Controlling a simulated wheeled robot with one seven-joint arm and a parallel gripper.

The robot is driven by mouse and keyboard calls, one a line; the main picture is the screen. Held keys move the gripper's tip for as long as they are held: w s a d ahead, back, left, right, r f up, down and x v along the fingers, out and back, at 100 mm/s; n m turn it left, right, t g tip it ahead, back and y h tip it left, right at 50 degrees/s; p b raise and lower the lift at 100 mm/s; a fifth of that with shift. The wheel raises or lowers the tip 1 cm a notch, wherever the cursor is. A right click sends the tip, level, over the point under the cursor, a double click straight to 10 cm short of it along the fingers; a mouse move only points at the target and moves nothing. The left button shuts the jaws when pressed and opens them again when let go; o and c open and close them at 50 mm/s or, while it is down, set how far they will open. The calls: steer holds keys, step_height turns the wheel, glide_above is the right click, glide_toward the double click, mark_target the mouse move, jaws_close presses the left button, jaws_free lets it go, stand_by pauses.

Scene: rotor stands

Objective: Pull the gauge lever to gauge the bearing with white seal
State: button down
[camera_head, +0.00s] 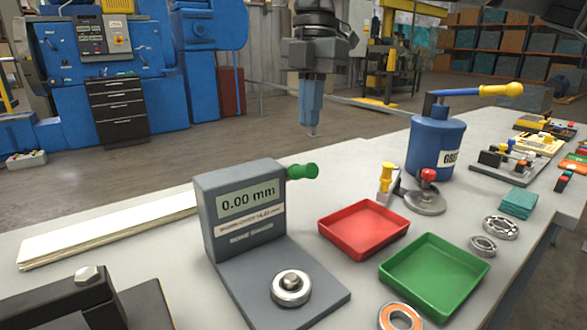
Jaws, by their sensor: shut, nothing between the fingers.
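The grey bore gauge (240,205) stands on the bench, its display reading 0.00 mm. Its lever (302,171) with a green knob sticks out from the upper right side of the housing. A bearing (291,288) with a pale ring sits on the gauge's base plate, around a short post; I cannot be sure of its seal colour. My gripper (312,130) points down with its blue fingers together. It hangs empty in the air, above the lever in the picture and apart from it.
A red tray (364,229) and a green tray (434,275) lie empty right of the gauge. An orange-sealed bearing (400,317) and two other bearings (500,227) (482,246) lie on the bench. A blue grease can (436,146) stands behind. A dark fixture (85,300) is front left.

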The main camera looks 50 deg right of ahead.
mark_target(306, 166)
steer(key=shift+a+f+b, duration=0.2)
steer(key=shift+f+b, duration=0.7)
steer(key=shift+f, duration=0.85)
steer(key=shift+a+f+b, duration=0.2)
steer(key=shift+f+b, duration=0.7)
steer(key=shift+f, duration=0.85)
step_height(306, 166, down, 3)
steer(key=b, duration=0.2)
steer(key=shift+b, duration=0.4)
steer(key=shift+r, duration=0.15)
steer(key=d, duration=0.1)
steer(key=d+r, duration=0.1)
steer(key=d, duration=0.1)
steer(key=shift+p, duration=0.35)
